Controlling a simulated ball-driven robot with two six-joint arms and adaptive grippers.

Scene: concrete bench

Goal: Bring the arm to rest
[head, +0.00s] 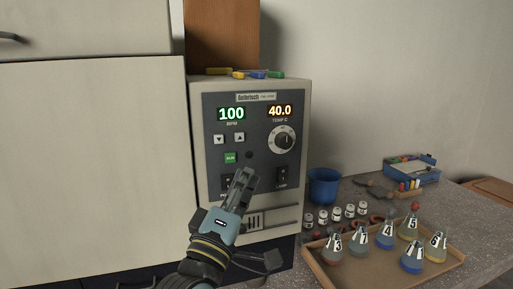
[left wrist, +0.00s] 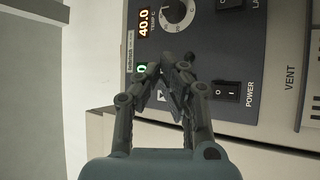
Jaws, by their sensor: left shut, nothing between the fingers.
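My left gripper (head: 243,181) is shut and empty in front of the lower left of a control panel. In the left wrist view its fingertips (left wrist: 166,82) meet in front of the same panel, which appears turned sideways. The panel belongs to a pale lab machine (head: 298,125). Its green display (head: 231,114) reads 100 and its orange display (head: 280,111) reads 40.0. The power switch (left wrist: 224,92) shows beside the fingers in the left wrist view; the gripper partly hides it in the head view. I cannot tell whether the fingers touch the panel. My right gripper is not in view.
To the right, a tray (head: 322,272) holds several numbered flasks. Several small white-labelled vials (head: 337,214), a blue bucket (head: 324,187) and a blue box (head: 428,177) stand behind it. A large pale cabinet (head: 90,160) fills the left. Coloured items (head: 257,74) lie on the machine's top.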

